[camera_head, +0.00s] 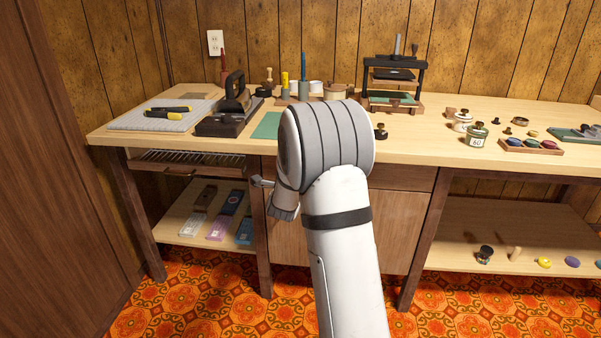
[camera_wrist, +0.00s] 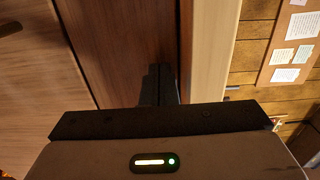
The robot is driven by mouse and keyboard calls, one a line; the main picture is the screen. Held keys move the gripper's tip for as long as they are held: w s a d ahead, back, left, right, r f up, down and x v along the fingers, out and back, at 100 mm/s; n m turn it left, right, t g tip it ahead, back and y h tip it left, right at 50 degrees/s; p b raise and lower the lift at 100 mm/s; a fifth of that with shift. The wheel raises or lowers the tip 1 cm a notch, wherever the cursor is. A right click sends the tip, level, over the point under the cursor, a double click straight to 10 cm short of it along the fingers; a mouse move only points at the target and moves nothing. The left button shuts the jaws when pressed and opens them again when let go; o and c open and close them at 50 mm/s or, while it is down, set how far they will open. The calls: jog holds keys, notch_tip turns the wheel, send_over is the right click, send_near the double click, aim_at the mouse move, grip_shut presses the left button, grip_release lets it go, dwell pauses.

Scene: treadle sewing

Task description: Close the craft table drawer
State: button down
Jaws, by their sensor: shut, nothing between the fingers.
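The craft table (camera_head: 420,130) has a pale wooden top. Under it, right of my arm, a dark brown drawer front (camera_head: 402,177) shows above pale cabinet doors; my arm hides its left part. How far it stands out is hard to tell. In the wrist view, turned sideways, the dark drawer front (camera_wrist: 115,40) lies between a cabinet door and the pale tabletop edge (camera_wrist: 215,45). My gripper (camera_wrist: 160,75) is shut and empty, its fingertips before the dark wood near the tabletop edge. I cannot tell if they touch. In the head view the fingers are mostly hidden.
At the left under the top is a shallow wire-racked tray (camera_head: 187,162), above a shelf (camera_head: 175,228) with several boxes. Tools and jars crowd the tabletop, including a press (camera_head: 392,75). A brown cabinet (camera_head: 50,180) stands at the far left. The patterned floor in front is clear.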

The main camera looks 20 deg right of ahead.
jog(key=shift+d+r, duration=0.35)
jog(key=shift+d, duration=0.05)
jog(key=a+v, duration=0.1)
jog(key=v, duration=1.3)
jog(key=s+a+r+n+g+y+p, duration=0.2)
jog(key=s+a+r+n+y+p, duration=0.15)
jog(key=r+n+p, duration=0.4)
jog(key=s+a+r+n+g+y+p, duration=0.25)
jog(key=a+r+n+y+p, duration=0.25)
jog(key=r+p, duration=0.5)
jog(key=s+r+n+g+p, duration=0.4)
jog(key=s+r+p, duration=0.3)
jog(key=s, duration=0.4)
jog(key=s+r+n+g+p, duration=0.4)
jog(key=s+r+n+p, duration=0.3)
jog(key=s+p, duration=0.3)
jog(key=shift+s+a+r, duration=0.2)
jog(key=shift+s+a, duration=0.2)
jog(key=shift+s, duration=0.55)
